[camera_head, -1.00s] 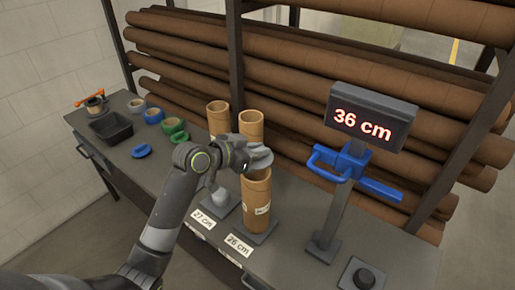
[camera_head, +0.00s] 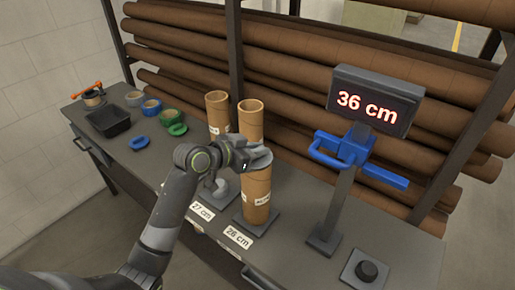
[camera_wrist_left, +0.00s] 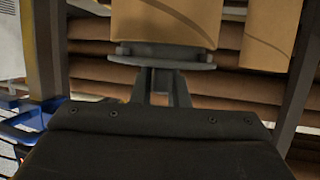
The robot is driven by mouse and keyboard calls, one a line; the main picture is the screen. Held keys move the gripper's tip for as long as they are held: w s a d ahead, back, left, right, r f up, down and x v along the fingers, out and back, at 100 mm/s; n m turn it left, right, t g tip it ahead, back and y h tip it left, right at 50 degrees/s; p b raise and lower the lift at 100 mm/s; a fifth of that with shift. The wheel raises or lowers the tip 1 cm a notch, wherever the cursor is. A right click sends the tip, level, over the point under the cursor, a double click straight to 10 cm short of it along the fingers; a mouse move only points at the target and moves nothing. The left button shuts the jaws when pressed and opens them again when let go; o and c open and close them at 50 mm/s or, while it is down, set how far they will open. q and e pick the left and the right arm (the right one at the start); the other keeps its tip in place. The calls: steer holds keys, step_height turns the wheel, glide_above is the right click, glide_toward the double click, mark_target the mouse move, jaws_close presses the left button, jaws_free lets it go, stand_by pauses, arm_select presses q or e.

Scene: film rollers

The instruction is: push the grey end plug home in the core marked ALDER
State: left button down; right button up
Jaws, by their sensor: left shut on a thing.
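The core marked ALDER (camera_head: 257,188) is a brown cardboard tube, upright on a dark base plate, with a partly readable white label. My left gripper (camera_head: 256,158) is at its top and hides its mouth. In the left wrist view, the gripper fingers (camera_wrist_left: 165,88) are shut on the grey end plug (camera_wrist_left: 165,61). The plug's round flange lies against or very close to the end of the tube (camera_wrist_left: 165,22). I cannot tell whether the flange is flush with the rim. My right gripper is not in view.
Two more cores (camera_head: 250,118) stand just behind. A post with a display (camera_head: 375,100) reading 36 cm and a blue clamp (camera_head: 350,150) stands to the right. A black bin (camera_head: 108,121) and coloured rings lie at left. A rack of long rolls (camera_head: 300,80) runs behind.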

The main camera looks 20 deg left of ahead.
arm_select(q)
steer(key=shift+f, duration=0.1)
stand_by(1.0)
steer(key=shift+f, duration=0.35)
stand_by(0.4)
stand_by(0.4)
steer(key=c, duration=0.8)
jaws_free()
steer(key=shift+o, duration=0.2)
steer(key=shift+r, duration=0.15)
steer(key=shift+r+p, duration=3)
steer(key=shift+r, duration=0.45)
